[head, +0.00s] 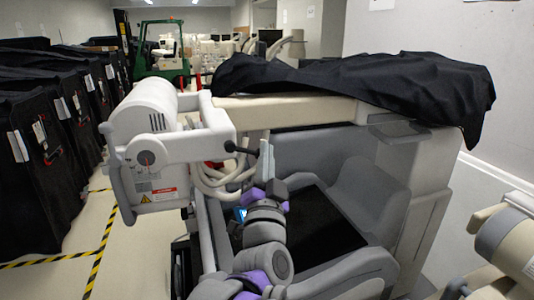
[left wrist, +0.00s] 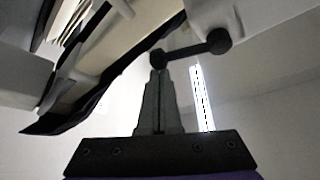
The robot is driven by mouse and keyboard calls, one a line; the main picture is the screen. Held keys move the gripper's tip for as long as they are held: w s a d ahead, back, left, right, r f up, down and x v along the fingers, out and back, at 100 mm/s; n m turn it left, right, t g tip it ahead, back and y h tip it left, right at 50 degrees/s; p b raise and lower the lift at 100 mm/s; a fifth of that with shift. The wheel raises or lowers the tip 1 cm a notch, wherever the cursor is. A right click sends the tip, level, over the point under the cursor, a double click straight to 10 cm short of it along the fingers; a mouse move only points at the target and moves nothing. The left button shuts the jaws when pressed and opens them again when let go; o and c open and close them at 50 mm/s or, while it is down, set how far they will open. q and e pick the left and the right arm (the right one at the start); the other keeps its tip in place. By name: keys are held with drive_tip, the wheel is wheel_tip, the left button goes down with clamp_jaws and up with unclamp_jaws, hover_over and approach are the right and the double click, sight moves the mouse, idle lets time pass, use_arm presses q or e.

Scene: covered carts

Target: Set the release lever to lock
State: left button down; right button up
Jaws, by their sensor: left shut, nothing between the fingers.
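The release lever, a short black rod with a ball at each end, shows in the head view (head: 243,150), beside the white housing (head: 150,115) of the cart. In the left wrist view the lever (left wrist: 190,49) lies slanted across the upper middle. My left gripper (head: 266,158) points up at the lever's right end, with its fingers shut and empty. In the left wrist view its fingertips (left wrist: 158,74) are just below the lever's left ball; whether they touch cannot be told. My right gripper is not in view.
A black cover (head: 350,85) drapes over the cart's top above my gripper. Pale hoses (head: 220,180) hang beside the housing. Covered carts (head: 40,150) line the left side, with a floor lane between. A cream cylindrical part (head: 508,245) is at the lower right.

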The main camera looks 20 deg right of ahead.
use_arm(q)
drive_tip(key=shift+a+f+m+g+h, duration=0.1)
drive_tip(key=shift+f+m+g+h, duration=0.25)
drive_tip(key=shift+m, duration=0.55)
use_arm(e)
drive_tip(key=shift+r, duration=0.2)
use_arm(q)
drive_tip(key=a+f+m+g+h+p, duration=0.1)
drive_tip(key=a+f+m+g, duration=0.3)
drive_tip(key=m, duration=0.6)
drive_tip(key=shift+a+f+g+p, duration=0.4)
drive_tip(key=shift+a+g, duration=0.15)
drive_tip(key=shift+a, duration=0.2)
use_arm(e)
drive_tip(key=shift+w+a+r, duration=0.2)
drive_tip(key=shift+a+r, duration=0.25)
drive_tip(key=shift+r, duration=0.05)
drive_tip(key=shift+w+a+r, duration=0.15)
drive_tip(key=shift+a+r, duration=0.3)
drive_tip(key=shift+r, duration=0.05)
